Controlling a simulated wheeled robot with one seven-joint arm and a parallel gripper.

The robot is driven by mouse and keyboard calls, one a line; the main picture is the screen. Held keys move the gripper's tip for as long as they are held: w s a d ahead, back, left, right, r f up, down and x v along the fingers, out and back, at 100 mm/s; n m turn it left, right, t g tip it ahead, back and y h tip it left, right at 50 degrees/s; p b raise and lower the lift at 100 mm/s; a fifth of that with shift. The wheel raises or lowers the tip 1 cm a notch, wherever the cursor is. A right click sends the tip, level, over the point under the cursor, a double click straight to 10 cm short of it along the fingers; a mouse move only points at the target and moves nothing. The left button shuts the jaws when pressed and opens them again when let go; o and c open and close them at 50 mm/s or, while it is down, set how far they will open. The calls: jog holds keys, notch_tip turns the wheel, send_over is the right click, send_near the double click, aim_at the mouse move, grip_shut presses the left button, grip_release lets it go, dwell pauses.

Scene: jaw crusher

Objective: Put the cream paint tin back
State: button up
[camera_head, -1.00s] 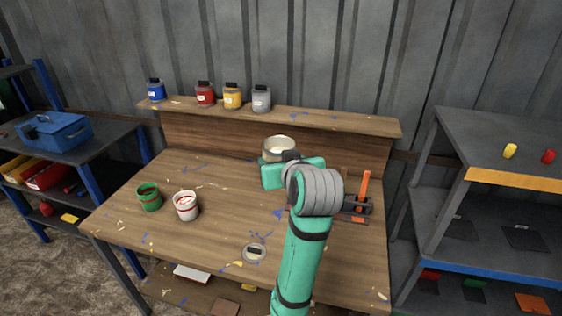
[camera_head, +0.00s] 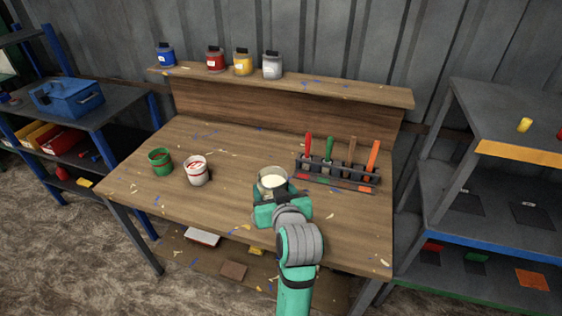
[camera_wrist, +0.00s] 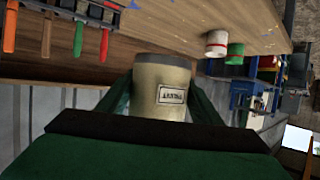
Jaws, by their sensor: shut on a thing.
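The cream paint tin (camera_head: 272,181) is open at the top, with pale cream paint showing inside. In the wrist view the same tin (camera_wrist: 160,85) has a beige body and a small dark-printed label. My gripper (camera_head: 275,195) is shut on it, a green finger on either side. The tin looks upright over the front middle of the workbench (camera_head: 230,150); I cannot tell whether it touches the wood. No loose lid shows now; my gripper and arm cover the part of the bench just in front of the tin.
Green (camera_head: 160,161) and white-and-red (camera_head: 197,170) tins stand at the left. A rack (camera_head: 340,174) with several coloured-handled tools stands at the right. The back ledge (camera_head: 340,91) holds blue, red, yellow and grey tins at its left; its right half is free.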

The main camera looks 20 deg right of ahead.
jog(key=s+a+f, duration=0.3)
jog(key=a+f, duration=0.2)
jog(key=f, duration=0.8)
jog(key=s+a+f, duration=0.3)
jog(key=a+f, duration=0.2)
jog(key=f, duration=0.9)
jog(key=s+a+f+y, duration=0.1)
jog(key=s+a+f, duration=0.3)
jog(key=f, duration=1)
jog(key=shift+a+n, duration=0.4)
jog(key=shift+a, duration=0.45)
